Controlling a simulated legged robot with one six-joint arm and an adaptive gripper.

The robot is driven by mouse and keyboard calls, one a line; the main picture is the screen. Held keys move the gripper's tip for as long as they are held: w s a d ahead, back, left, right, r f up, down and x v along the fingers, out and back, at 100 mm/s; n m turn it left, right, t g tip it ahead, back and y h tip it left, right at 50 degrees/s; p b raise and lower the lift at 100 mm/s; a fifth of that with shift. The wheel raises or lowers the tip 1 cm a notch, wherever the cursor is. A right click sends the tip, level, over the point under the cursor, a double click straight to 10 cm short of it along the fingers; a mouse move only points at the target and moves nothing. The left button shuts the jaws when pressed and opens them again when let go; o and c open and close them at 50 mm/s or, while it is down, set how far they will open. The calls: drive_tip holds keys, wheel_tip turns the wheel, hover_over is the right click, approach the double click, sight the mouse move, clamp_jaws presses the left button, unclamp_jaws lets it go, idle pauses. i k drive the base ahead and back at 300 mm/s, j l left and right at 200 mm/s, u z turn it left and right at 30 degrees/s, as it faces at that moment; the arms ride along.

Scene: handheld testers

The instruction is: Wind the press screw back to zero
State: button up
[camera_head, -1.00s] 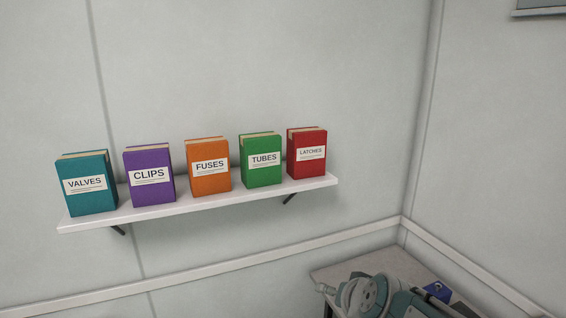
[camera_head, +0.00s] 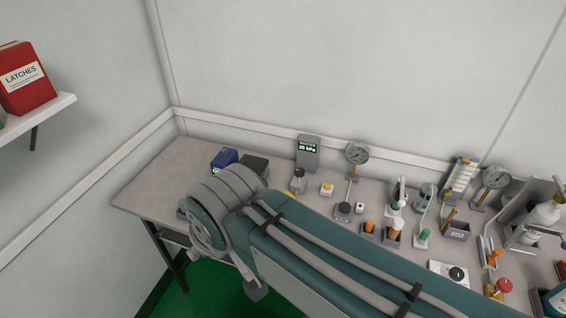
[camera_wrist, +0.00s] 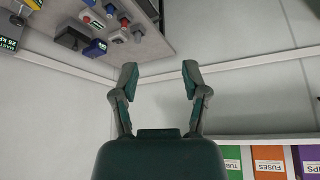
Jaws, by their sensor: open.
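I cannot pick out the press screw for certain among the small devices on the bench (camera_head: 150,190). A grey master display (camera_head: 308,147) at the back of the bench reads 25 kPa. It also shows, cut off, at the left edge of the wrist view (camera_wrist: 8,42). A round dial gauge (camera_head: 357,153) stands on a post right of the display. A red knob (camera_head: 503,286) is near the front right. My gripper (camera_wrist: 160,80) is open and empty in the wrist view, away from the bench; the head view does not show its fingers.
My arm crosses the foreground and hides the bench's front middle. A blue box (camera_head: 224,158) and a dark box (camera_head: 254,166) stand at the back left. Another dial gauge (camera_head: 495,177) stands at right. A wall shelf (camera_head: 50,112) with a red Latches box (camera_head: 25,78) is at left.

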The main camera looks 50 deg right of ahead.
sight(299, 172)
drive_tip(key=z, duration=1.55)
drive_tip(key=i+z, duration=0.1)
drive_tip(key=z, duration=0.25)
drive_tip(key=i+j+z, duration=0.1)
drive_tip(key=z, duration=0.3)
drive_tip(key=i+j+z, duration=0.1)
drive_tip(key=z, duration=0.25)
